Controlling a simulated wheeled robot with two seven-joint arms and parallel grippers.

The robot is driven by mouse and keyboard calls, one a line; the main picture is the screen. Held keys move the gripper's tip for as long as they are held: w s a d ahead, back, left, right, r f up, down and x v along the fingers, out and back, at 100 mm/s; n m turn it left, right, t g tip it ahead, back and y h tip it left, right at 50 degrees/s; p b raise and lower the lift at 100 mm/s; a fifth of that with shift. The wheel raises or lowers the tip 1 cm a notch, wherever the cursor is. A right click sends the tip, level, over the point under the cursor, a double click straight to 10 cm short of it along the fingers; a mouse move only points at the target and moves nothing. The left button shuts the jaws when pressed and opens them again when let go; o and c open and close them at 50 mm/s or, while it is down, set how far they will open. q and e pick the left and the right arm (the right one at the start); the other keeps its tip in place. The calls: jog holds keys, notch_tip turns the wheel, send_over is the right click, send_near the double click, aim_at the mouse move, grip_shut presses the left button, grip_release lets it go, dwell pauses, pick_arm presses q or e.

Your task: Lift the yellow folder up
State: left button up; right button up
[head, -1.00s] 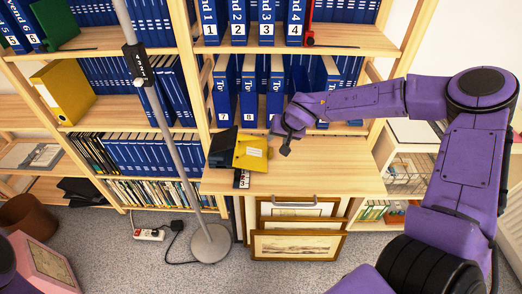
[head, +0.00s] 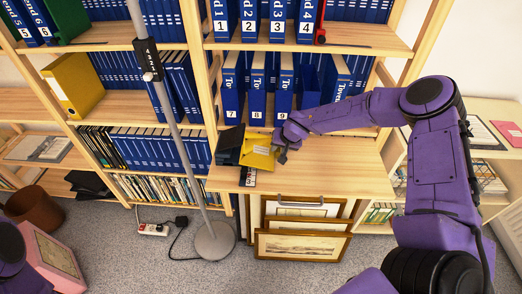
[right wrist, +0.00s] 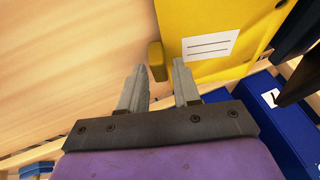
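The yellow folder (head: 260,152) lies on the wooden desk top (head: 325,170), beside a black folder (head: 228,145). My right gripper (head: 281,154) is at its right edge. In the right wrist view the folder (right wrist: 255,15) fills the upper right, with a white label facing the camera. My right gripper (right wrist: 158,74) is open there, its two grey fingers apart. A small yellow block at the folder's edge (right wrist: 157,61) shows just beyond the gap between the fingertips. I cannot tell whether they touch it. My left gripper is out of view.
Blue binders (head: 257,90) stand on the shelf behind the desk. Another yellow binder (head: 75,85) stands on the left shelf. A grey lamp pole (head: 178,130) rises left of the desk. Framed prints (head: 302,245) lean below it. The desk top's right part is clear.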

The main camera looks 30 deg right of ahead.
grip_shut()
jog(key=shift+w+r, duration=0.1)
jog(key=shift+r, duration=0.45)
notch_tip(320, 180, up, 2)
jog(key=shift+r, duration=0.2)
jog(key=s, duration=0.8)
jog(key=shift+r, duration=0.1)
jog(key=s+p, duration=0.1)
jog(key=s, duration=0.8)
jog(key=shift+p, duration=0.4)
jog(key=shift+s+d, duration=0.1)
jog(key=shift+s, duration=0.5)
